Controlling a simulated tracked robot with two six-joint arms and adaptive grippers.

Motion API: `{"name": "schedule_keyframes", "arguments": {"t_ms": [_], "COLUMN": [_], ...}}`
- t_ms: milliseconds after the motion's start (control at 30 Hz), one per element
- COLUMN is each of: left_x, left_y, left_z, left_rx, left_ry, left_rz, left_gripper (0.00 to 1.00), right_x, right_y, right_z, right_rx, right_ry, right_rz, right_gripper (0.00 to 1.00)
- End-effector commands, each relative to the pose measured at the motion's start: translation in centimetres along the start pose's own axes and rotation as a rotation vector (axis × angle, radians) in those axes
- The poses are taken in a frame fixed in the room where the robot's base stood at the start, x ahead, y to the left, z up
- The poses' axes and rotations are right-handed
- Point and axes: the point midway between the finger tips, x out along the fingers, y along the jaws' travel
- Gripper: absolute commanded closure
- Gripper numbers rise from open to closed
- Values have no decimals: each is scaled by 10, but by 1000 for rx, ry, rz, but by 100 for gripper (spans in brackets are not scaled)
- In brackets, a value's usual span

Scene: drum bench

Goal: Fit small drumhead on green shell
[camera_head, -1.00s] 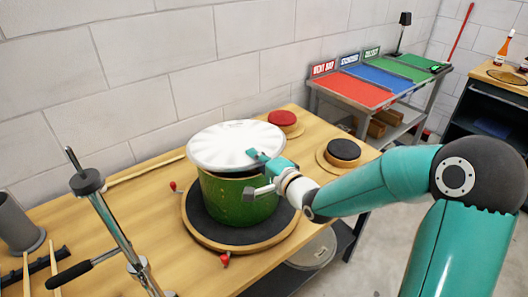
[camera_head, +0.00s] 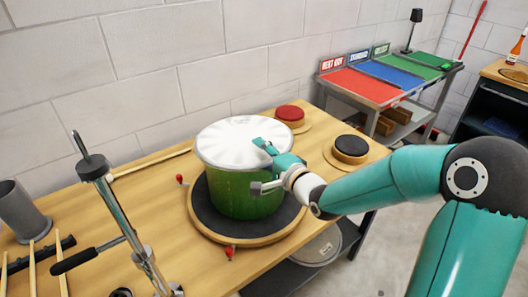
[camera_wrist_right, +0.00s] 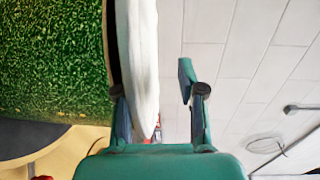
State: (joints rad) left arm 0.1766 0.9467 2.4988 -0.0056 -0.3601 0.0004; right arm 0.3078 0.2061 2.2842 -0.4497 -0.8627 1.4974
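The small drumhead (camera_head: 240,140), white with a pale rim, lies about level over the top of the green shell (camera_head: 240,195). The shell stands upright on a round dark pad. In the right wrist view the drumhead (camera_wrist_right: 146,60) is close beside the speckled green shell (camera_wrist_right: 50,60), with a thin dark line between them. My right gripper (camera_head: 264,167) is at the drumhead's right edge, one finger above it and one lower beside the shell. Its fingers are spread around the rim (camera_wrist_right: 155,85), with a clear gap to the upper finger. My left gripper is out of view.
The round base (camera_head: 247,241) has red-knobbed pins near it. A metal stand (camera_head: 122,225) is at the front left. A red pad (camera_head: 290,113) and a black pad (camera_head: 351,147) lie behind and right. A coloured side table (camera_head: 385,80) stands beyond.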

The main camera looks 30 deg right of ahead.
Motion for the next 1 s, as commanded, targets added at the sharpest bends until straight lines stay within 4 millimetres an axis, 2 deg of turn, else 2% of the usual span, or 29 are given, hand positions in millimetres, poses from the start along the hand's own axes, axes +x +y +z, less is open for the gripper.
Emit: {"name": "schedule_keyframes", "arguments": {"t_ms": [33, 300, 333, 467, 500, 1000], "left_x": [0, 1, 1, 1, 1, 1], "left_y": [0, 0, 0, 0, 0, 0], "left_z": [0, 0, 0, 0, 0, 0], "left_rx": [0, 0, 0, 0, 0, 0], "left_ry": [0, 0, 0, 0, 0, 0], "left_rz": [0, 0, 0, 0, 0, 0], "left_gripper": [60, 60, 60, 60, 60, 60], "right_x": [-1, -1, -1, -1, -1, -3], "right_y": [6, 9, 9, 10, 10, 12], "right_z": [1, 1, 1, 2, 2, 1], "right_rx": [3, 5, 5, 5, 6, 7], "right_ry": [-2, -3, -3, -3, -3, -2], "right_rz": [15, 22, 22, 23, 24, 28], "right_gripper": [52, 52, 58, 37, 34, 34]}}
